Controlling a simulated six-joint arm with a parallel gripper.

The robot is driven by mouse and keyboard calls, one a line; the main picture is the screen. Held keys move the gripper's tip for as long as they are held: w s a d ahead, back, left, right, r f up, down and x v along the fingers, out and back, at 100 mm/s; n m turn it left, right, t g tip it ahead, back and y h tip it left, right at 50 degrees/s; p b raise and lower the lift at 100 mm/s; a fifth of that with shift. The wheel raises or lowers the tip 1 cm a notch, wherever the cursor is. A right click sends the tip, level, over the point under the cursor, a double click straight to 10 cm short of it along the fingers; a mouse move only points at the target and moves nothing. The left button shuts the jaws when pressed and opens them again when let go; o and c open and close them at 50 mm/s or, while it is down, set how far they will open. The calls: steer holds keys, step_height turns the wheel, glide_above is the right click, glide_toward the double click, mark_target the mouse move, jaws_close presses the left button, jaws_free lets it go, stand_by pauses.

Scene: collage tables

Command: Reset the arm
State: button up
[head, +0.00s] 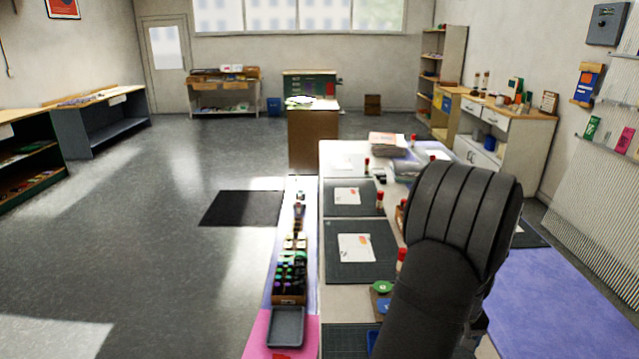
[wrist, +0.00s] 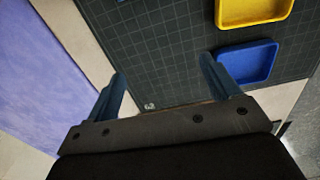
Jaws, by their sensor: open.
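My gripper (wrist: 162,82) is open in the wrist view, its two blue-grey fingers spread apart with nothing between them. It is over the edge of a dark gridded cutting mat (wrist: 130,40). A blue tray (wrist: 248,63) lies just beyond the right finger, and a yellow tray (wrist: 252,10) is farther up; both look empty in the parts that show. In the head view my dark arm covers the right front of the long table (head: 334,300), and the fingers are hidden behind it.
More dark mats with white cards (head: 353,247) lie along the table, with red-capped glue sticks (head: 380,199) beside them. A narrow side strip holds a rack of small bottles (head: 290,277) and a grey tray (head: 286,327). A purple surface (head: 550,300) is at right. Open floor lies left.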

steer(key=w+f, duration=0.1)
steer(key=w, duration=0.1)
steer(key=w+a+f, duration=0.1)
steer(key=w, duration=0.2)
steer(key=w+a, duration=0.1)
steer(key=w, duration=0.2)
steer(key=shift+a+f, duration=0.2)
steer(key=shift+f, duration=0.2)
step_height(320, 180, down, 4)
steer(key=shift+s, duration=0.1)
steer(key=shift+f, duration=0.4)
steer(key=shift+s+d, duration=0.1)
steer(key=shift+s, duration=0.2)
